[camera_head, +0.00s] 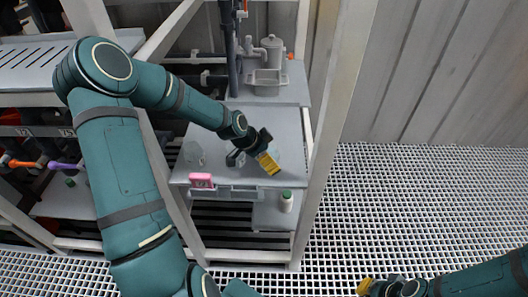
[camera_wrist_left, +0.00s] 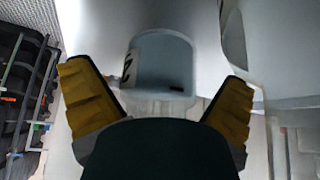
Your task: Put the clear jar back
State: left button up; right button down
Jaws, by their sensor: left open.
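A pale grey-blue cylinder (camera_wrist_left: 160,65) with a dark mark on its left side shows between the fingers in the left wrist view, with a clearer part nearer my palm. Whether this is the clear jar I cannot tell. My left gripper (camera_wrist_left: 158,105) is open, one yellow finger on each side of it, with gaps visible. In the head view, the left gripper (camera_head: 262,161) is over the right part of the grey shelf. A clear, faceted jar (camera_head: 193,153) stands on the shelf's left part, apart from the gripper. My right gripper (camera_head: 366,287) is at the bottom edge, partly cut off.
The grey shelf (camera_head: 225,178) has a pink device (camera_head: 201,181) at its front left. A white bottle with a green cap (camera_head: 286,201) stands lower right. Grey fittings (camera_head: 266,60) stand at the back. A pale frame post (camera_head: 328,130) rises right of the shelf.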

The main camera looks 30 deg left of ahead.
pick_arm(q)
jog(key=p+v, duration=0.4)
jog(key=v, duration=0.8)
